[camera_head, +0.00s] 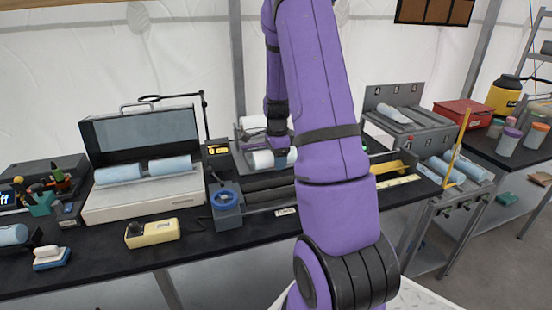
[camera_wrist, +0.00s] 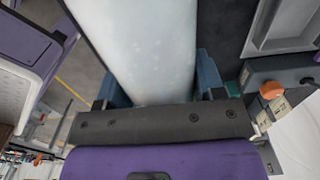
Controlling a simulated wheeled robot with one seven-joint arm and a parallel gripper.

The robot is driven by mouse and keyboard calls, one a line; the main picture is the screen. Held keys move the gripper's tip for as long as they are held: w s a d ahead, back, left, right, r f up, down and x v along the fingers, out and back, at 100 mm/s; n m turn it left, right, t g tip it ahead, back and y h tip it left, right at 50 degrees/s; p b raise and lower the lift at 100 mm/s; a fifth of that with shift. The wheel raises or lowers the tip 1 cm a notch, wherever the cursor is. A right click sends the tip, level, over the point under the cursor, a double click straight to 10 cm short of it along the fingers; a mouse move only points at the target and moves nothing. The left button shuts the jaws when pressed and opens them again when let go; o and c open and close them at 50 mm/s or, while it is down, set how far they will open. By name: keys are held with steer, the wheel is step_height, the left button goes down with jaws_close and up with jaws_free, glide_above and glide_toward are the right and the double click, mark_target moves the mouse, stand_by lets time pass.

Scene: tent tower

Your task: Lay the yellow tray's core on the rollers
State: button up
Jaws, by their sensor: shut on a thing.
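My gripper (camera_wrist: 160,80) is shut on a pale, whitish-blue core (camera_wrist: 150,42), with a blue finger on each side of it in the wrist view. In the head view my gripper (camera_head: 281,150) is small and partly hidden by my arm, beside a pale core (camera_head: 261,160) behind the rollers. The dark rollers (camera_head: 268,184) lie lengthwise in a grey stand on the black bench; my arm hides their right part. I cannot tell whether the core touches anything. A yellow piece (camera_head: 390,167) lies right of my arm; I cannot tell whether it is the yellow tray.
An open case with two pale blue cores (camera_head: 120,174) stands at the left. A yellow handheld device (camera_head: 152,233) lies in front. Several more cores (camera_head: 445,172) lie on a rack at the right, by an upright yellow bar (camera_head: 459,145).

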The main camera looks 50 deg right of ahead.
steer(key=shift+f, duration=0.1)
steer(key=shift+f, duration=4.05)
steer(key=shift+f, duration=0.1)
steer(key=o, duration=1.5)
step_height(320, 180, up, 11)
steer(key=shift+f, duration=0.1)
